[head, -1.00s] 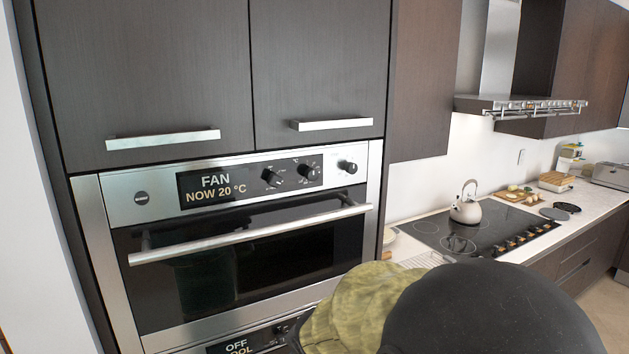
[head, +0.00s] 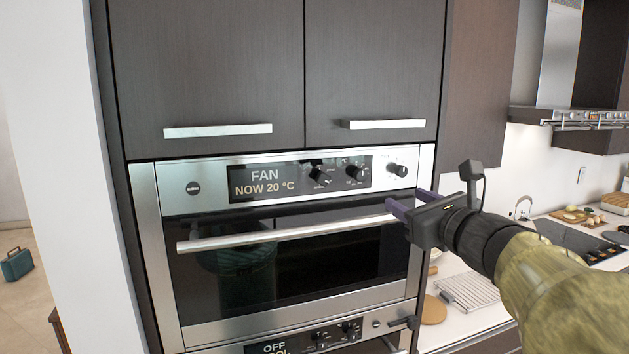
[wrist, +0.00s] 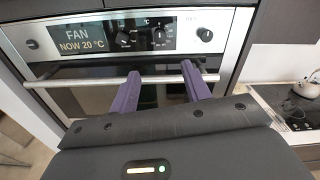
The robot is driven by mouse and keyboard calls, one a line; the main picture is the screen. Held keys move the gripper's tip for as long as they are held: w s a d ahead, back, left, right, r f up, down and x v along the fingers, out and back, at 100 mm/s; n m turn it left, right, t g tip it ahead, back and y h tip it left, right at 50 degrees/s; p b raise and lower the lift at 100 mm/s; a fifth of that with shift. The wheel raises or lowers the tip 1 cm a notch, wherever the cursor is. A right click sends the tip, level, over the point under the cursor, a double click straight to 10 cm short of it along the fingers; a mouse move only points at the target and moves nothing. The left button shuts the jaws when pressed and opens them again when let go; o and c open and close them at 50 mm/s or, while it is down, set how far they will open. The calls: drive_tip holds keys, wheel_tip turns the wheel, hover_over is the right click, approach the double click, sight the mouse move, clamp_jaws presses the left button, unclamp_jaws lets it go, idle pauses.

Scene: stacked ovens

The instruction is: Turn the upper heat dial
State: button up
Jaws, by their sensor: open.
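The upper oven (head: 300,205) has a steel control panel with a display reading "FAN" and "NOW 20 °C". Right of the display are three black dials: a left dial (head: 320,175), a middle dial (head: 357,172) with a small "°C" mark near it, and a right dial (head: 397,169). The middle dial, which looks like the heat dial, also shows in the wrist view (wrist: 159,37). My gripper (head: 405,199) is open and empty, its purple fingers below and right of the dials. In the wrist view its fingertips (wrist: 160,70) point toward the panel, below the middle dial.
The upper oven's bar handle (head: 270,237) runs across the door just below the dials, near my fingers. A lower oven panel (head: 320,338) reads "OFF". Cabinet handles (head: 384,124) stick out above. A counter with a wire rack (head: 468,290) is at right.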

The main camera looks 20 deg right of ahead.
idle(0.3)
drive_tip(key=p, duration=0.6)
approach(362, 177)
drive_tip(key=w, duration=0.9)
drive_tip(key=shift+w+a+r, duration=0.1)
drive_tip(key=shift+w, duration=0.15)
drive_tip(key=c, duration=1)
